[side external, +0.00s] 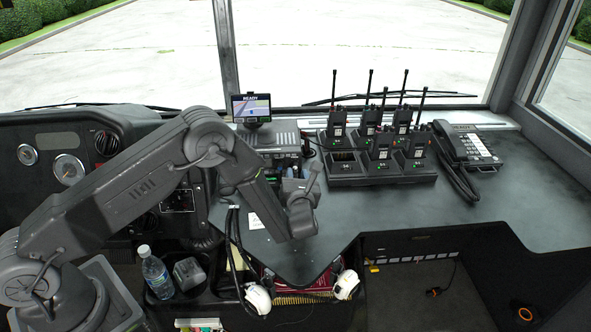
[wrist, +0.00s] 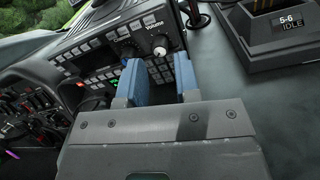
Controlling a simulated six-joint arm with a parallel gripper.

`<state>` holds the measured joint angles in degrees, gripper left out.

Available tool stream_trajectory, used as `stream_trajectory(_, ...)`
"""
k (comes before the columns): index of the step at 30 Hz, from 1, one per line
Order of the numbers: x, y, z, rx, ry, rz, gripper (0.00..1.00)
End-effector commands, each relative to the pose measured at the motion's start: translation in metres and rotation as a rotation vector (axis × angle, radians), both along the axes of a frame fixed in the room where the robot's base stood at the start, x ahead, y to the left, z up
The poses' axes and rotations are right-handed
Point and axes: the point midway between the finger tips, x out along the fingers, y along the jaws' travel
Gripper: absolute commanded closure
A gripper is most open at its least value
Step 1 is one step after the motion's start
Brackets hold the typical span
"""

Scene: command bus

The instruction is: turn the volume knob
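The volume knob (wrist: 160,44) is a round dark knob with a light centre and pale markings, beside the printed word "Volume" on a black radio panel (wrist: 108,40). In the wrist view my gripper (wrist: 157,60) has two blue fingers set apart, with a gap between them. The knob shows just beyond the fingertips, in line with the gap. I cannot tell if either finger touches it. In the side view my gripper (side external: 284,172) is at the front of the dark radio unit (side external: 270,139); the knob is not distinguishable there.
Several handheld radios (side external: 380,140) stand in a charger right of the radio unit. A desk phone (side external: 470,147) is further right. A small screen (side external: 251,107) stands above the unit. The dark counter (side external: 400,205) is clear in front of the charger. A bottle (side external: 156,272) stands low at left.

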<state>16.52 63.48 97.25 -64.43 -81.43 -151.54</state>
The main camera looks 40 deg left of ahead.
Motion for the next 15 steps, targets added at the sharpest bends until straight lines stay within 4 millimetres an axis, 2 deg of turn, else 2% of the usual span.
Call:
stream_trajectory(6,0.019,0.020,0.000,0.000,0.000,0.001,0.70)
stream_trajectory(15,0.023,0.025,0.000,0.001,0.002,-0.002,0.70)
